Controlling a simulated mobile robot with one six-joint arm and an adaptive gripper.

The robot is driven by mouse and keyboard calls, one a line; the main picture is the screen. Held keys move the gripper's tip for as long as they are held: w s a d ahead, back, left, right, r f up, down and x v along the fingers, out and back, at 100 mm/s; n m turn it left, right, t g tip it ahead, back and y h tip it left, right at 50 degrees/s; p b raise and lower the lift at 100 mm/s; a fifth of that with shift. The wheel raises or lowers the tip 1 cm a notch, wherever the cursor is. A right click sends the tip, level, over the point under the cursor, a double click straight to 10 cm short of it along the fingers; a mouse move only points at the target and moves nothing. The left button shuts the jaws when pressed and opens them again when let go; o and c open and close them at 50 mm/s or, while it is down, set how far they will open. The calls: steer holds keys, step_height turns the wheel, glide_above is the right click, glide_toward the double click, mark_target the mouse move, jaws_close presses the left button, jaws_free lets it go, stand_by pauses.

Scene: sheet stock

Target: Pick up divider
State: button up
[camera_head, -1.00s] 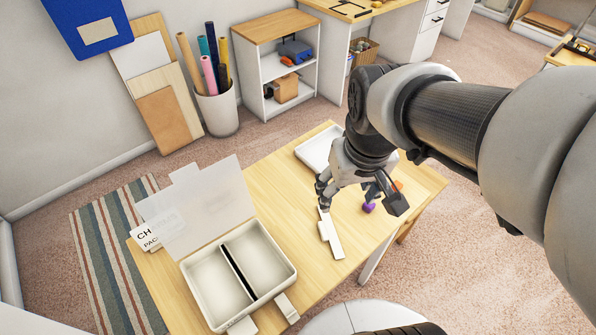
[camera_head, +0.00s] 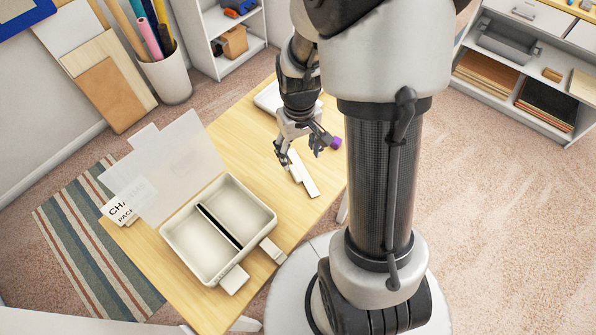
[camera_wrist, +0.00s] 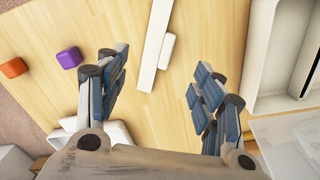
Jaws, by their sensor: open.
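The divider (camera_head: 304,178) is a white flat strip with a short raised block along one side. It lies on the wooden table, and also shows in the wrist view (camera_wrist: 153,48). My gripper (camera_head: 301,153) is above the table at the divider's far end. In the wrist view my gripper (camera_wrist: 160,68) is open, with its fingers wide apart. The divider lies ahead between their lines, with nothing held. Whether a finger touches it cannot be told.
An open white box (camera_head: 188,258) with a dark line between two compartments stands left of the divider, its pale lid (camera_head: 165,165) raised. A purple cube (camera_wrist: 69,57) and an orange cube (camera_wrist: 13,67) lie nearby. A white tray (camera_head: 267,97) is behind my gripper.

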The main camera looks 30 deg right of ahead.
mark_target(299, 173)
step_height(299, 173, down, 8)
steer(key=b, duration=0.3)
steer(key=shift+w+d+f, duration=0.1)
steer(key=shift+f, duration=0.1)
steer(key=shift+c, duration=0.3)
steer(key=c, duration=0.9)
steer(key=shift+c, duration=0.6)
steer(key=shift+r, duration=0.55)
jaws_close()
step_height(299, 173, up, 19)
steer(key=p, duration=0.6)
steer(key=shift+p, duration=0.3)
